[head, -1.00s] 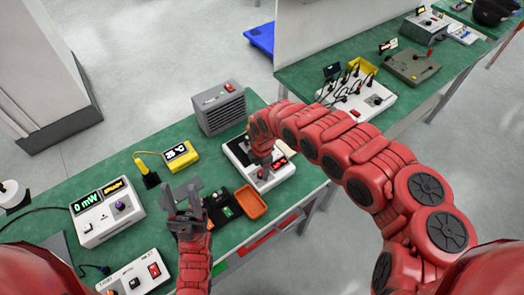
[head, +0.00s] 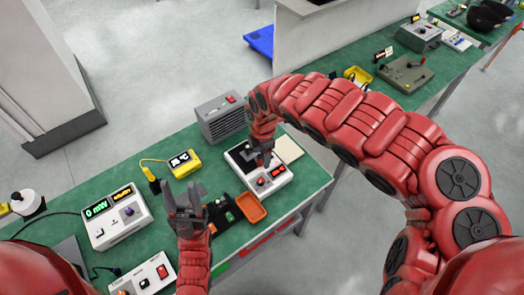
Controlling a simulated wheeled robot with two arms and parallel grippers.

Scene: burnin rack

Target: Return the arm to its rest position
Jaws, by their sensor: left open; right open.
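My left gripper (head: 183,205) is open and empty, pointing up over the green bench (head: 140,238) between the power meter box and the black tray. My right arm arches in from the right. Its gripper (head: 262,158) points down over the white box with a red display (head: 277,183). Its fingers are dark and small, and I cannot tell whether they touch the box. No object shows between the fingers of either gripper.
A grey vented box (head: 222,119), a yellow meter (head: 184,163), a white meter box (head: 117,216), an orange tray (head: 250,206) and a switch box (head: 143,277) stand on the bench. A second green bench (head: 430,75) is at the back right.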

